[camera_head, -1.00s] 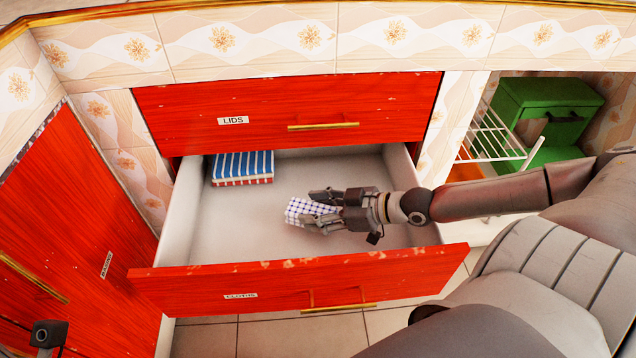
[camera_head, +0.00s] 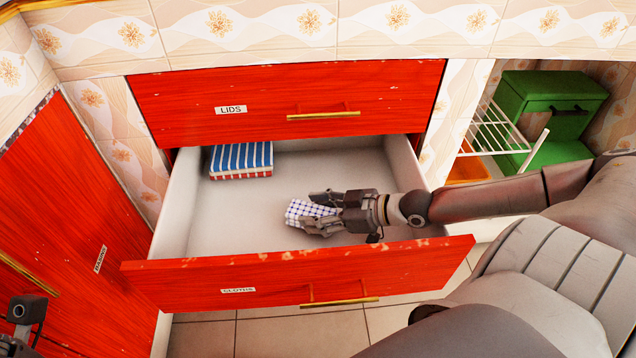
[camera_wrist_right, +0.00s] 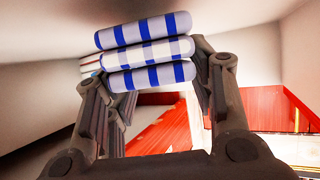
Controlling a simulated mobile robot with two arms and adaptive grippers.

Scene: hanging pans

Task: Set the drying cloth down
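The checked blue-and-white drying cloth (camera_head: 297,212) is folded, inside the open drawer marked CLOTHS (camera_head: 180,218). My right gripper (camera_head: 314,208) is low in the drawer with a finger on each side of the cloth, shut on it. In the right wrist view the cloth (camera_wrist_right: 145,50) shows as stacked folds, filling the space between the fingertips of the right gripper (camera_wrist_right: 152,70). Whether its underside touches the drawer floor, I cannot tell. Part of my left gripper (camera_head: 25,315) shows at the lower left edge; its fingers are not clear.
A blue-striped cloth over a red-striped one (camera_head: 241,160) lies in the drawer's back left corner. The closed LIDS drawer (camera_head: 290,100) is above. The drawer floor left of my gripper is bare. A white rack (camera_head: 497,135) and green cabinet (camera_head: 550,105) stand right.

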